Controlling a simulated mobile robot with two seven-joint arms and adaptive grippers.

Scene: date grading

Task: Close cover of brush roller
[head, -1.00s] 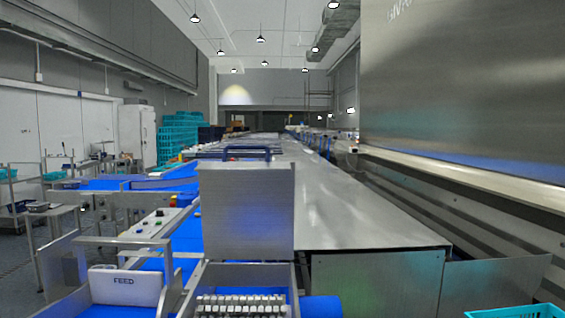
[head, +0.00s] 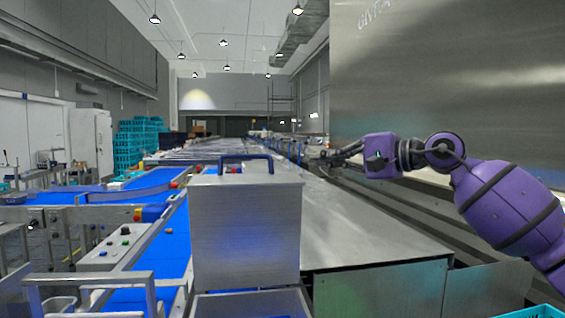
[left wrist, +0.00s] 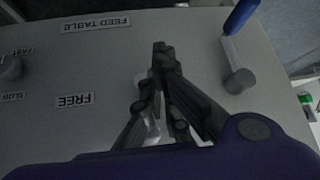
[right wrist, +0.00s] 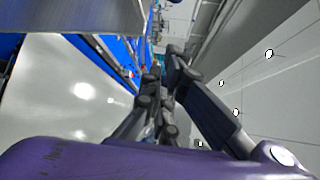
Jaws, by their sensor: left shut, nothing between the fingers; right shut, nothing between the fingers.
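The metal cover (head: 245,235) of the brush roller stands upright in the middle of the head view. A dark blue handle (head: 245,159) shows at its top edge. Below it is the top of the metal frame (head: 250,306); the brushes themselves are out of view. My right gripper (head: 328,161) is shut and empty, to the right of the cover and apart from it. In the right wrist view its fingers (right wrist: 165,70) meet. My left gripper (left wrist: 161,55) is shut and empty in front of a grey panel; it is outside the head view.
The grey panel (left wrist: 85,60) bears labels such as FEED TABLE and a blue-handled lever (left wrist: 238,18). A control box (head: 112,242) and blue conveyor belt (head: 168,250) lie left of the cover. A long metal table (head: 370,235) runs to its right, with a tall steel wall beyond.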

